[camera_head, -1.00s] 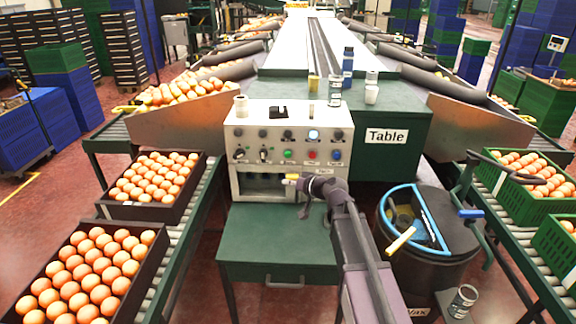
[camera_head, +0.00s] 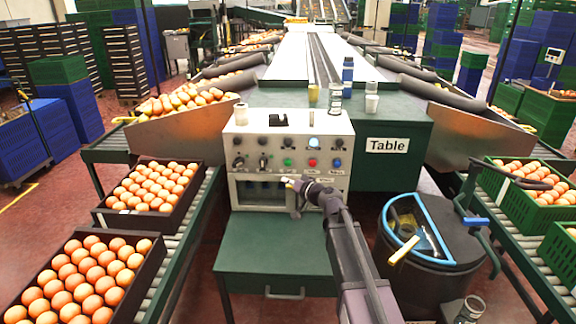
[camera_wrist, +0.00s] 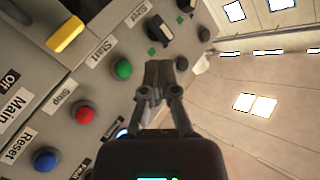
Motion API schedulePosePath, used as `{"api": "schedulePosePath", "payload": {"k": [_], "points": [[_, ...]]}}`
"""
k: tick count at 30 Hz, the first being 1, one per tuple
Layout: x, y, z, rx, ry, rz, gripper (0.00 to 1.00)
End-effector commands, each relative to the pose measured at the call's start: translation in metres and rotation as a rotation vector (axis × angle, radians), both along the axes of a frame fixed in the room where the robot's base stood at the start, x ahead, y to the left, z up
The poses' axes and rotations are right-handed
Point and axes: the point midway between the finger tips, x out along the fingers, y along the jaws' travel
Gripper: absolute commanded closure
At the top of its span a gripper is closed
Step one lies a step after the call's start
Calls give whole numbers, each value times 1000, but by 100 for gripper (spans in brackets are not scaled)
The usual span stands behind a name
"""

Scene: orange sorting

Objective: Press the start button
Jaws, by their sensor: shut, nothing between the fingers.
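The green start button (camera_head: 287,162) is on the front of the grey control panel (camera_head: 238,148). In the wrist view the green button (camera_wrist: 123,68) sits beside a "Start" label, with the red stop button (camera_wrist: 84,114) and blue reset button (camera_wrist: 45,160) in the same row. My gripper (camera_head: 287,182) is in front of the panel, just below the green button in the head view. In the wrist view my gripper (camera_wrist: 159,66) is shut and empty, its tips to the right of the green button, apart from it in the picture. The gap to the panel's face is unclear.
A green cabinet marked "Table" (camera_head: 380,165) adjoins the panel. A black barrel with a blue-rimmed lid (camera_head: 445,262) stands right of my arm. Crates of oranges (camera_head: 150,185) line the left rollers. Dark knobs (camera_wrist: 160,28) lie near my fingertips.

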Motion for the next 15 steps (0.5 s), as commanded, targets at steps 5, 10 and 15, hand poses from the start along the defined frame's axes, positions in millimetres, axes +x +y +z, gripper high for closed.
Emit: {"api": "schedulePosePath", "payload": {"k": [5, 10, 15], "points": [[10, 0, 0, 0, 0, 0, 100], [25, -1, 0, 0, 1, 1, 100], [43, -1, 0, 0, 1, 1, 100]]}}
